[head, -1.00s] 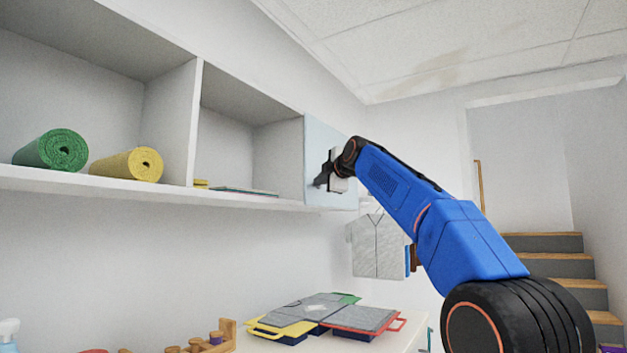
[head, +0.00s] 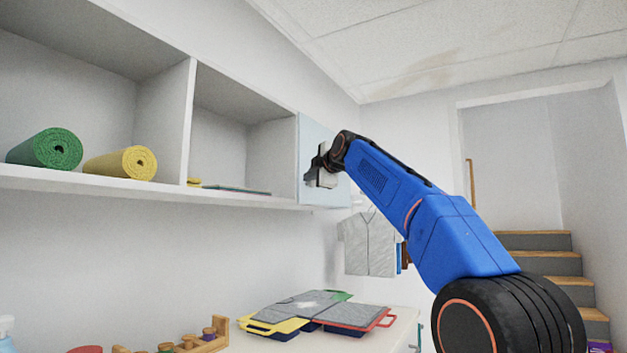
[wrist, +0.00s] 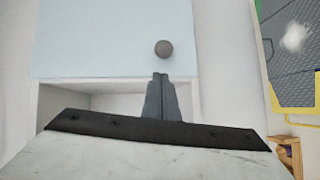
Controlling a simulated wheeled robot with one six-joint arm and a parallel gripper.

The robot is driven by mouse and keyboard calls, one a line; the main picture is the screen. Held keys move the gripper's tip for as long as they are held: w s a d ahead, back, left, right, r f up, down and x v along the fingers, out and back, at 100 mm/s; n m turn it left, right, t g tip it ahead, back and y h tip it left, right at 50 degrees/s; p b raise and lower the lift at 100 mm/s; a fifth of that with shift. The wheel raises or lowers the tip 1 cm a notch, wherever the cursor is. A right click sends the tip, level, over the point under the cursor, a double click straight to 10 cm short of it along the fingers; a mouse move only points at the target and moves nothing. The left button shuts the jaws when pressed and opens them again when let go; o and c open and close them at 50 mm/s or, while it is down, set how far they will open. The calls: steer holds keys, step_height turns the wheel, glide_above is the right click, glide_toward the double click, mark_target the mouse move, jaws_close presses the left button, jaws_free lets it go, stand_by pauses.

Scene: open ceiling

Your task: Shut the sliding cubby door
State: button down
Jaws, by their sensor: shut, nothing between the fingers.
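The pale blue sliding door (head: 309,135) is at the right end of the wall shelf in the head view, with the cubby to its left (head: 220,145) open. The door also fills the upper part of the wrist view (wrist: 90,40). A round grey knob (wrist: 163,49) stands on it there; I cannot make it out in the head view. My gripper (head: 309,172) is in front of the door, near its left edge. In the wrist view its fingers (wrist: 160,78) are together and empty, their tips just below the knob. I cannot tell whether they touch the door.
A green roll (head: 45,148) and a yellow roll (head: 120,163) lie in the left cubby. Flat thin items (head: 235,189) lie in the open cubby. Grey-topped cases (head: 350,313) rest on the counter below. A grey shirt (head: 370,245) hangs below the door.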

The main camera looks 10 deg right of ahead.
steer(key=v, duration=1)
steer(key=s+d+f+m+g+h, duration=0.1)
steer(key=s+d+f+m+g, duration=0.2)
steer(key=s+f, duration=1.3)
steer(key=s+d+f+m+g+h, duration=0.2)
steer(key=s+f+m, duration=0.8)
steer(key=f, duration=1.8)
steer(key=s+d+f+m+g+h, duration=0.2)
steer(key=s+d+f+m+g, duration=0.4)
steer(key=s+f, duration=1.6)
steer(key=shift+s+d+m, duration=0.45)
steer(key=shift+d+m, duration=0.15)
steer(key=shift+d, duration=0.4)
steer(key=shift+a+f, duration=0.15)
